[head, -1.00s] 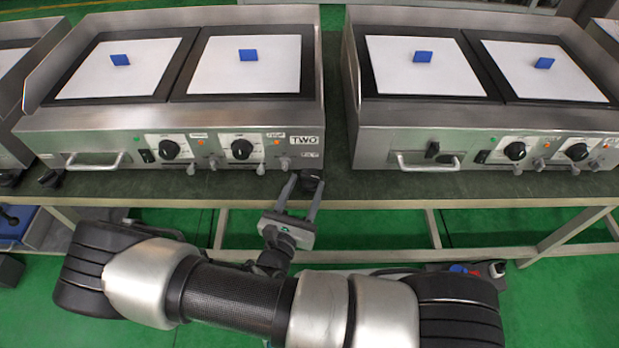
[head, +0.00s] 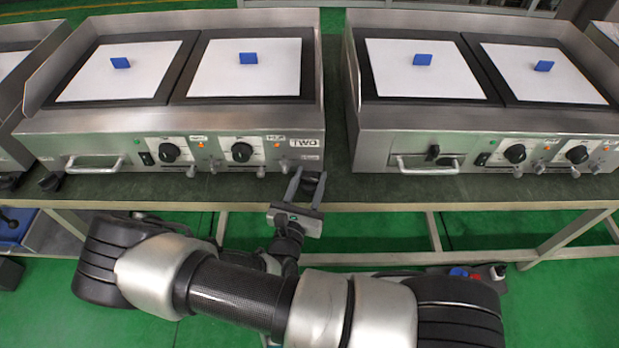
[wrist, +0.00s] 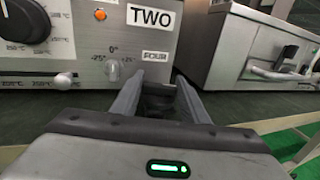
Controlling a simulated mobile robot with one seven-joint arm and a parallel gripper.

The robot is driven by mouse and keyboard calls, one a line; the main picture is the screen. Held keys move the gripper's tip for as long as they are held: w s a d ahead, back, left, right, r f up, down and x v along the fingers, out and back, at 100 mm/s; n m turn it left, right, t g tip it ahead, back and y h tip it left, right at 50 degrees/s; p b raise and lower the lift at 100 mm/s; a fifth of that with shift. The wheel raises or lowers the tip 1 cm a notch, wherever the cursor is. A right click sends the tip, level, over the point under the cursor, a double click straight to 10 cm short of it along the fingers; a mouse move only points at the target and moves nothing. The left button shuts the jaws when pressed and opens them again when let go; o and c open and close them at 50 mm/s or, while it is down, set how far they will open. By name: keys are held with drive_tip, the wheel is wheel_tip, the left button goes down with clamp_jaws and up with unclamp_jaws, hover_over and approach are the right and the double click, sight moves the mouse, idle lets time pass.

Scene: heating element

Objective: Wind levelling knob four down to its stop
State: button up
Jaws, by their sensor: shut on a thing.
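Levelling knob four is a dark knob (wrist: 158,100) under the front right corner of the griddle marked TWO (wrist: 148,17), below the FOUR label (wrist: 156,56). In the head view the knob (head: 311,179) is small and partly covered by my fingers. My gripper (head: 307,181) reaches it from the front, with one finger on each side. In the wrist view my gripper (wrist: 158,98) is shut on the knob. The knob's underside and any gap to its stop are hidden.
A second griddle (head: 480,150) stands close on the right, with a narrow gap between. Black control knobs (head: 242,151) and small grey levers (head: 261,171) project from griddle TWO's front panel. The bench's front edge (head: 400,203) runs below my gripper.

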drive_tip(key=shift+d+r+n+t+y+p, duration=0.1)
drive_tip(key=shift+r+n+t+y+p, duration=0.05)
drive_tip(key=shift+n+y+p, duration=0.4)
drive_tip(key=shift+d+r+n+t+y+p, duration=0.15)
drive_tip(key=shift+n+y+p, duration=0.25)
drive_tip(key=shift+y, duration=0.25)
drive_tip(key=shift+a+f+n+y+p, duration=0.15)
drive_tip(key=shift+f+n+y+p, duration=0.15)
drive_tip(key=shift+y, duration=0.5)
drive_tip(key=o, duration=0.8)
drive_tip(key=shift+c, duration=0.2)
drive_tip(key=shift+s, duration=0.1)
drive_tip(key=s+a+p, duration=0.1)
drive_tip(key=s+p, duration=0.1)
drive_tip(key=s, duration=1.5)
drive_tip(key=shift+s+a, duration=0.15)
drive_tip(key=shift+a, duration=0.15)
